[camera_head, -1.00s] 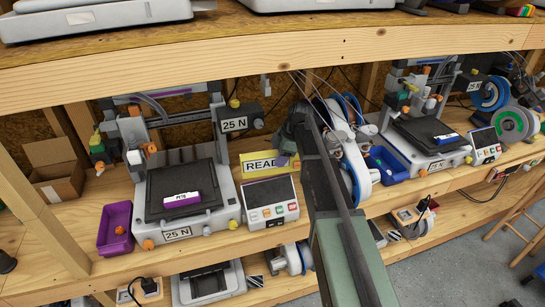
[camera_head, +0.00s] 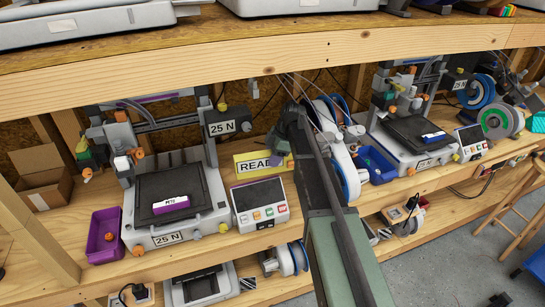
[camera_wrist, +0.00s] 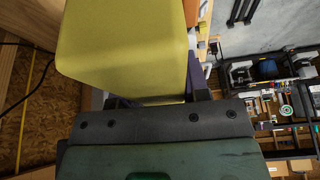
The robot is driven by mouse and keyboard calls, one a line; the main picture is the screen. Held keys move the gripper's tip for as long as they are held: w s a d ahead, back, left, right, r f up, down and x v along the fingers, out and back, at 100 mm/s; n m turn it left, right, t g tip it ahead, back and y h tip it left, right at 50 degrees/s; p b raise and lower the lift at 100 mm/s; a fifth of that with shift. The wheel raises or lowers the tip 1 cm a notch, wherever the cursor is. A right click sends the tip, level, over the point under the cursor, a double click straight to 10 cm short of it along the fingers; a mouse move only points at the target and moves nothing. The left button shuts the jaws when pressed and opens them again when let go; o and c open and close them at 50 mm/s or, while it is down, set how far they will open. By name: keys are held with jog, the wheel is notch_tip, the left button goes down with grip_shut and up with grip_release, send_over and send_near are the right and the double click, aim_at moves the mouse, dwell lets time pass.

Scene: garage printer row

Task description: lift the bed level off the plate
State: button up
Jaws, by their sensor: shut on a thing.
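In the wrist view the yellow block (camera_wrist: 125,45) fills the upper left, close above the dark gripper body. The left printer's black plate (camera_head: 150,188) carries a white, purple-edged label piece (camera_head: 171,203), apart from my gripper. Nothing in view is plainly a bed level.
A control box (camera_head: 260,203) stands just in front of the yellow block. The left printer's frame with a "25 N" tag (camera_head: 222,127) is beside it. Spools (camera_head: 345,165) and a blue bin (camera_head: 378,166) are close right of my arm. A wooden beam (camera_head: 270,52) runs overhead.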

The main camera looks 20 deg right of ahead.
dwell(0.3)
jog(key=s, duration=1.4)
jog(key=shift+d, duration=0.35)
jog(key=shift+f, duration=0.15)
